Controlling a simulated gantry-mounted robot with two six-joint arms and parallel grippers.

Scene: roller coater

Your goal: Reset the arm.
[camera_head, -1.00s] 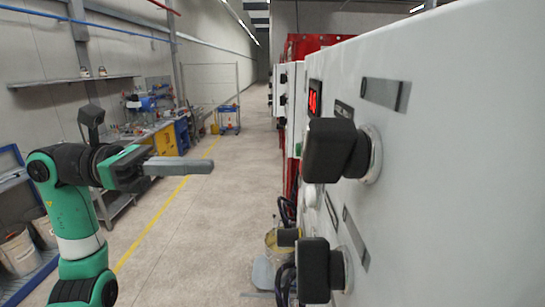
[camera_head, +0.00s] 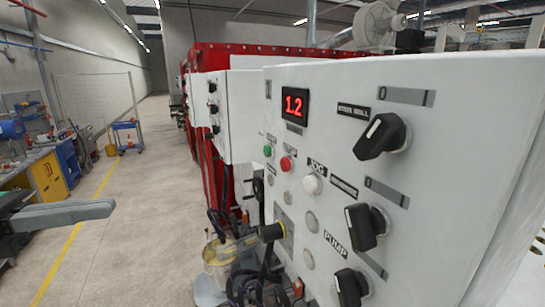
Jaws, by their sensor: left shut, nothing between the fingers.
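My left gripper (camera_head: 98,210) is at the left edge of the head view. Its grey fingers are closed together and point right, with nothing between them. It hangs over the floor, well apart from the white control panel (camera_head: 470,130) on the right. Most of my left arm is outside the picture. My right gripper is not in view.
The panel carries black knobs (camera_head: 382,136), a red display reading 1.2 (camera_head: 295,106) and several round buttons. A bucket (camera_head: 218,262) and cables stand below it. A workbench (camera_head: 45,172) and a blue cart (camera_head: 127,136) are at left. The floor (camera_head: 150,200) between is clear.

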